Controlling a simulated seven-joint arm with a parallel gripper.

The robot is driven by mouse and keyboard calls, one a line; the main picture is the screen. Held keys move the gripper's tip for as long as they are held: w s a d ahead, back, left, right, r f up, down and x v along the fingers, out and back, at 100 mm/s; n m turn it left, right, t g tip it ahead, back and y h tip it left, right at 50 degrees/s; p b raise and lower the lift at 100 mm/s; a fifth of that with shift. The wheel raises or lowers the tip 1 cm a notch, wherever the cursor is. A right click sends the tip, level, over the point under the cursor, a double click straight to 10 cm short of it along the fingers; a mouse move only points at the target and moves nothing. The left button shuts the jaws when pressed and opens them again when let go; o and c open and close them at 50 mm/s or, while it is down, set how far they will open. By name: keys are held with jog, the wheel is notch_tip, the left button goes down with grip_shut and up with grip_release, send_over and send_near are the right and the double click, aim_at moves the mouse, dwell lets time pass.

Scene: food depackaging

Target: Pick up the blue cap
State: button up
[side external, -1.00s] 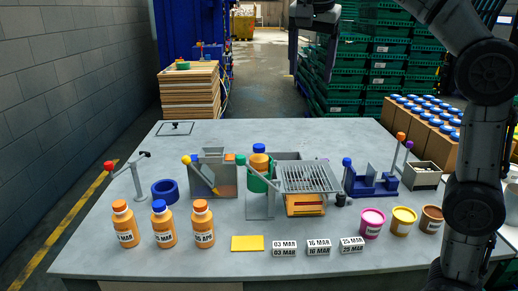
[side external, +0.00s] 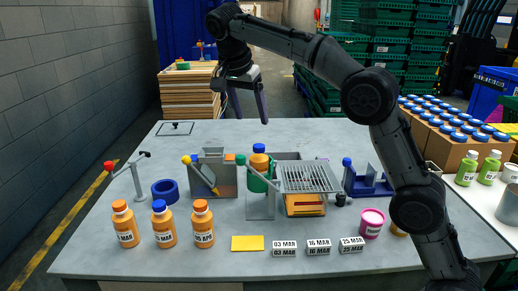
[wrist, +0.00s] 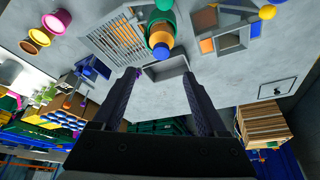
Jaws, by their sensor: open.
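A blue cap (side external: 259,148) sits on top of an orange bottle (side external: 259,161) held upright in a green holder (side external: 256,182) at the middle of the table. In the wrist view the blue cap (wrist: 161,51) shows just beyond and between my fingers. My gripper (side external: 246,120) is open and empty, fingers pointing down, above and behind the capped bottle. The open fingers (wrist: 160,75) also show in the wrist view. A second blue cap (side external: 159,206) is on an orange bottle at the front left, with orange-capped bottles on either side.
A metal grate (side external: 311,178) stands right of the holder, and a grey bin with a hopper (side external: 212,178) stands left. A blue ring (side external: 165,190), yellow block (side external: 247,243) and date blocks (side external: 318,246) lie nearby. The back of the table is mostly clear.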

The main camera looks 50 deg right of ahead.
aim_at(259, 146)
jog(key=x, duration=1)
jog(key=shift+w, duration=0.1)
grip_shut()
